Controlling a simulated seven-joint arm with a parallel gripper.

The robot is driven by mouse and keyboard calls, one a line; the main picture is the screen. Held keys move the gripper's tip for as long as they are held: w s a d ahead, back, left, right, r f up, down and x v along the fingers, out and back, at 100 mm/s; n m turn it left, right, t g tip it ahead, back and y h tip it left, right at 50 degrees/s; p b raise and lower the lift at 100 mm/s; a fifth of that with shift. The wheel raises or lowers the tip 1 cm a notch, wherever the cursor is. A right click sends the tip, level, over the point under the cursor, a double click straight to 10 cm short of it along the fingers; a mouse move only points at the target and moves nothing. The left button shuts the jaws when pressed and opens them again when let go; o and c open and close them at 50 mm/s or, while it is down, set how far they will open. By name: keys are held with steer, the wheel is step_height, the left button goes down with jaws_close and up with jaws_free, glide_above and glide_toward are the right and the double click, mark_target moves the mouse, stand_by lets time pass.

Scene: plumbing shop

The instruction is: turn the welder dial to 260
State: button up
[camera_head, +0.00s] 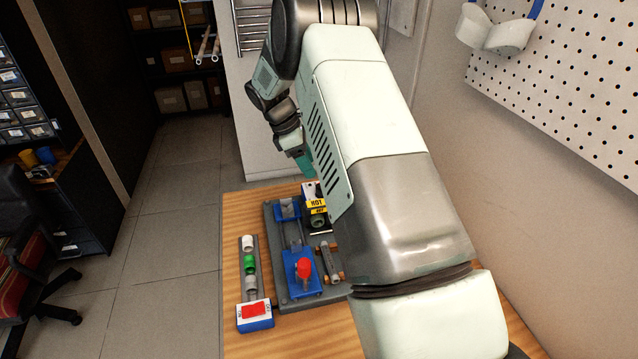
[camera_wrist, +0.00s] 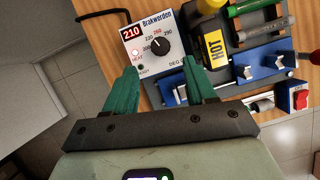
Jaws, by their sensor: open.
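The welder control box (camera_wrist: 133,52) is white with the name Brakworden. It shows at the top of the wrist view, and its red display (camera_wrist: 131,31) reads 210. Its black round dial (camera_wrist: 161,45) sits among printed numbers, 260 being in red; I cannot tell the pointer's exact position. My gripper (camera_wrist: 160,66) is open, its two green fingers apart on either side below the box, with nothing between them. The dial lies just beyond the fingertips, apparently untouched. In the head view, my gripper's green finger (camera_head: 304,163) shows above the bench's far end; my arm hides the dial there.
A yellow HOT label (camera_head: 316,205) marks the hot part beside the box. A grey fixture plate (camera_head: 283,298) carries blue clamps, one with a red knob (camera_head: 304,267). A blue box with a red switch (camera_head: 254,314) and a fittings rack stand left on the wooden bench (camera_head: 232,205).

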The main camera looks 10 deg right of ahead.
steer(key=x, duration=0.8)
steer(key=shift+f, duration=0.15)
steer(key=c, duration=1)
steer(key=m+g, duration=0.1)
steer(key=m, duration=0.3)
steer(key=shift+w+m+g+y, duration=0.1)
steer(key=shift+m+g+y, duration=0.3)
steer(key=o, duration=1)
